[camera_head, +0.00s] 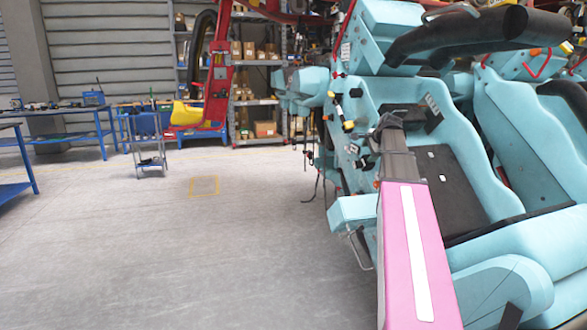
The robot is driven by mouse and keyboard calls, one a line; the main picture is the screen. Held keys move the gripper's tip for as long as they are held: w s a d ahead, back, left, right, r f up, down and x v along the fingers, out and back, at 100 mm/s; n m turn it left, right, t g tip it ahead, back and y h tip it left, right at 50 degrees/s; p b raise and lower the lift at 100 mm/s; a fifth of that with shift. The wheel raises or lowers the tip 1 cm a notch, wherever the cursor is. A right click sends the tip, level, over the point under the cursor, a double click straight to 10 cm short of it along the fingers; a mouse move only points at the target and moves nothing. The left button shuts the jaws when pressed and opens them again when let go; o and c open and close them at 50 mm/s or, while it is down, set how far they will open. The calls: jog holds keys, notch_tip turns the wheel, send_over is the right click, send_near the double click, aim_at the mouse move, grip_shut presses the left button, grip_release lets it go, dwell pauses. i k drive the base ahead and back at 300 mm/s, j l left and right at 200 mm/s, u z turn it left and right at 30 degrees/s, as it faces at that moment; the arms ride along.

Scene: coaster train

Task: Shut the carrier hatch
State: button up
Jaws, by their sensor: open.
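A turquoise coaster carrier (452,130) with moulded seats fills the right side of the head view. I cannot tell for certain which part is its hatch. A small turquoise flap-like panel (352,210) juts out low from the carrier's near side, with a metal bracket under it. My pink arm reaches up from the bottom in front of the seat. My dark gripper (389,124) is at its far end, open, in front of the seat side. It overlaps the carrier in the picture; whether it touches is unclear. Its fingertips are small and hard to make out.
Black padded restraint bars (462,32) hang over the seat. Shelves with boxes (262,90), a blue workbench (75,130) and a small cart (148,145) stand behind. The floor at left is clear.

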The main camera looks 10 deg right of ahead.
aim_at(347, 213)
jog(key=k+l, duration=0.15)
jog(key=k, duration=0.35)
jog(key=k+l, duration=0.15)
jog(key=k, duration=0.3)
